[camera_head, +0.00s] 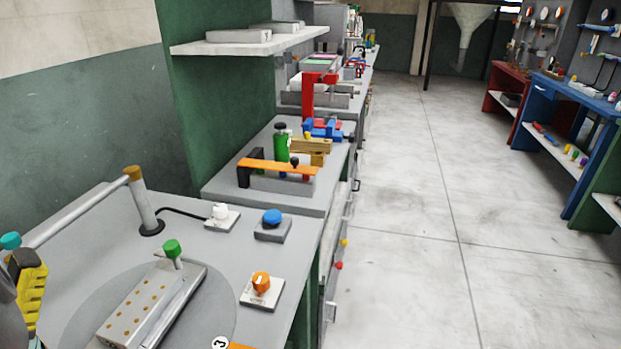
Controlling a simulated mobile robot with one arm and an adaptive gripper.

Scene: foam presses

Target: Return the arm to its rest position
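My gripper does not show in the head view, so its pose and whether it holds anything cannot be seen. A grey workbench (95,240) fills the lower left. On it lies a round grey plate (75,320) bearing a metal block with holes (150,305), which has a green knob (172,249). A metal post with an orange cap (142,200) carries a long bar running left. A yellow ribbed part (30,290) with a teal knob (10,241) and a dark piece is cut off at the left edge.
An orange knob (261,281), a blue button (271,217) and a white switch (220,212) sit on the bench. More benches with presses, including a red one (308,95), continue behind. The floor (420,240) is clear. Blue (545,100) and red shelving stands right.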

